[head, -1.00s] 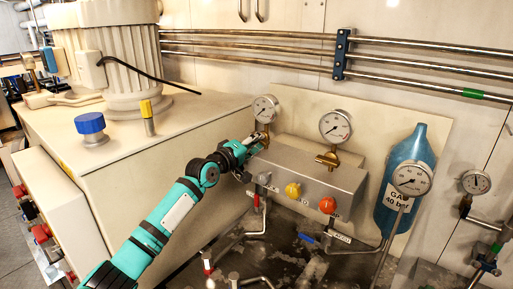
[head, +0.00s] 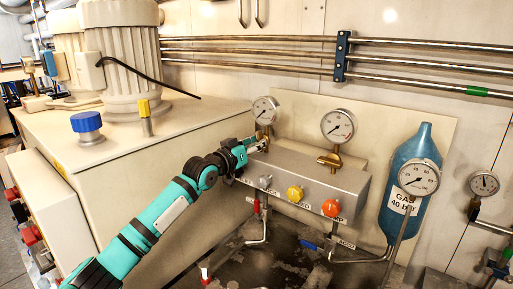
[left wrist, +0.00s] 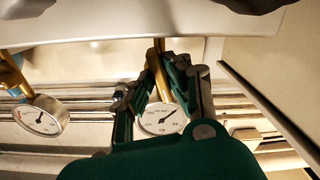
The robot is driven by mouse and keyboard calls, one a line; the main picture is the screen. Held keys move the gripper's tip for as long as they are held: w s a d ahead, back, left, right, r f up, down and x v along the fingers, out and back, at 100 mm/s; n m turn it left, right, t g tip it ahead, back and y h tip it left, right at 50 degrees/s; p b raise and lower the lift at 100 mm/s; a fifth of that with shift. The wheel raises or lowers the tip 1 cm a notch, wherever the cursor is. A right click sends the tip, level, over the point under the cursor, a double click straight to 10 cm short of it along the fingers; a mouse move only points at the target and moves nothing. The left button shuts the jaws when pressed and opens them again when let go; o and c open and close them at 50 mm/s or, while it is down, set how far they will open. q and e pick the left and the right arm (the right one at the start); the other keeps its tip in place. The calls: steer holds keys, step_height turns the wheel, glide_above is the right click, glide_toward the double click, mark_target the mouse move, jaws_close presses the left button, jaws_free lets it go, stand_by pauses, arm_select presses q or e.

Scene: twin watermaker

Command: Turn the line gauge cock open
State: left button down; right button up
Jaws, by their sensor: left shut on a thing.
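The left pressure gauge (head: 265,110) stands on a brass stem at the left end of the grey manifold block (head: 318,180). My left gripper (head: 257,144) is at the brass cock below this gauge. In the left wrist view the fingers of my left gripper (left wrist: 160,75) close around the brass fitting (left wrist: 158,60), with the gauge dial (left wrist: 160,119) beyond them. The fingers hide most of the cock, so its handle angle cannot be told. A second gauge (head: 338,125) has its own brass cock (head: 329,161) to the right. My right gripper is not in view.
Grey, yellow (head: 295,193) and orange (head: 330,208) knobs sit on the manifold's front. A blue gas bottle (head: 405,170) with a gauge before it stands right. A beige cabinet (head: 150,180) with a motor lies left. Steel pipes (head: 260,46) run along the wall behind.

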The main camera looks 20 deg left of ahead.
arm_select(q)
steer(key=shift+m, duration=1.6)
steer(key=c, duration=1.3)
jaws_free()
steer(key=v, duration=1.2)
